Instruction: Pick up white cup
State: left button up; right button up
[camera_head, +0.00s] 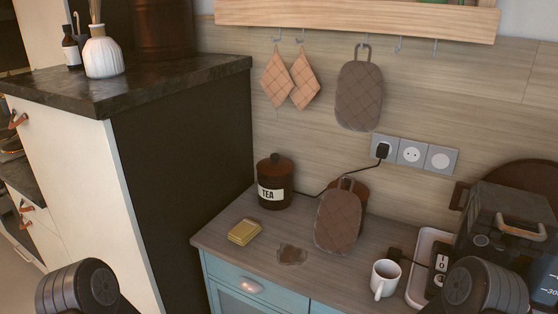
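The white cup (384,281) stands upright on the wooden counter near its front edge, at the lower right. Its handle points toward me, and its inside looks dark. Dark rounded parts of my two arms show at the bottom left and bottom right corners. The right arm part is just right of the cup in the picture, and I cannot tell how far apart they are. Neither gripper's fingers are in view.
A white tray (420,275) with a dark appliance (500,225) stands right of the cup. A brown pot holder (338,220), tea tin (275,182), yellow sponge (244,232) and brown spill (292,254) are to the left. A power cord runs to the wall socket (412,153).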

aim_at(386, 274)
jog(key=k+l, duration=0.35)
jog(key=k+l+z, duration=0.1)
jog(key=z, duration=1.5)
